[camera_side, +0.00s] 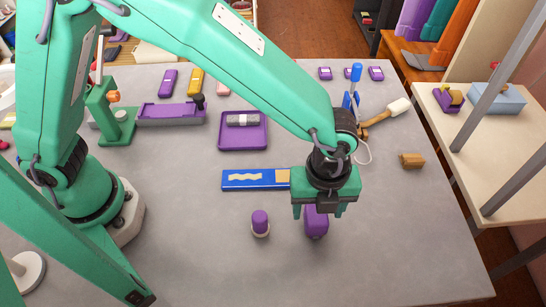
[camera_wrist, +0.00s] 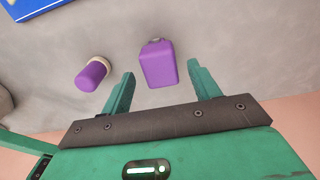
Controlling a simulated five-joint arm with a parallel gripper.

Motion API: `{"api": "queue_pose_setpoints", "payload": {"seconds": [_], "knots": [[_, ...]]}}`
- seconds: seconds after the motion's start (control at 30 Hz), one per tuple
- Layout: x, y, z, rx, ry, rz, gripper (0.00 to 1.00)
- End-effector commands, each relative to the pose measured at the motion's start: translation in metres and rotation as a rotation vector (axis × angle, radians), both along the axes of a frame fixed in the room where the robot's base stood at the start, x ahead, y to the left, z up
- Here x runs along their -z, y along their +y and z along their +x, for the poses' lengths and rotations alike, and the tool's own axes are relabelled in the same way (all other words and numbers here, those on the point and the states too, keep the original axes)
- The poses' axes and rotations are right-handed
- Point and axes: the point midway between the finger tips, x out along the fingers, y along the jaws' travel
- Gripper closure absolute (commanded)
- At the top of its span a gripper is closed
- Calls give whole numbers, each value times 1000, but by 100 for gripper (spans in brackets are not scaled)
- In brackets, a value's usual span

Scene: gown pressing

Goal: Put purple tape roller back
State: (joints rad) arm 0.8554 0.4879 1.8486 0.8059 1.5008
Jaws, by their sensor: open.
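My gripper (camera_side: 318,211) is open above the front of the grey table. A purple boxy piece with a small grey end (camera_side: 316,224) lies below and partly between its fingers. In the wrist view this purple piece (camera_wrist: 158,66) shows between and just beyond the fingertips, with nothing gripped. A purple-topped piece with a pale base (camera_side: 260,223) stands to its left. A purple tray (camera_side: 243,145) farther back holds a grey-white roller (camera_side: 242,120). I cannot tell for certain which purple piece is the tape roller.
A blue panel with a cream mark (camera_side: 237,184) lies behind the gripper. A brown block (camera_side: 412,160) sits at the right, and a wooden-handled brush (camera_side: 385,117) behind it. A purple holder (camera_side: 170,115) is at back left. The front right of the table is clear.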

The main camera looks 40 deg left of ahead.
Motion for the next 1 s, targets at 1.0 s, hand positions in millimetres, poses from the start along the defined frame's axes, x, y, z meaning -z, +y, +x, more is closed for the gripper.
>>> {"api": "queue_pose_setpoints", "payload": {"seconds": [1.0], "knots": [[-95,0,0,0,-1,-1,39]]}}
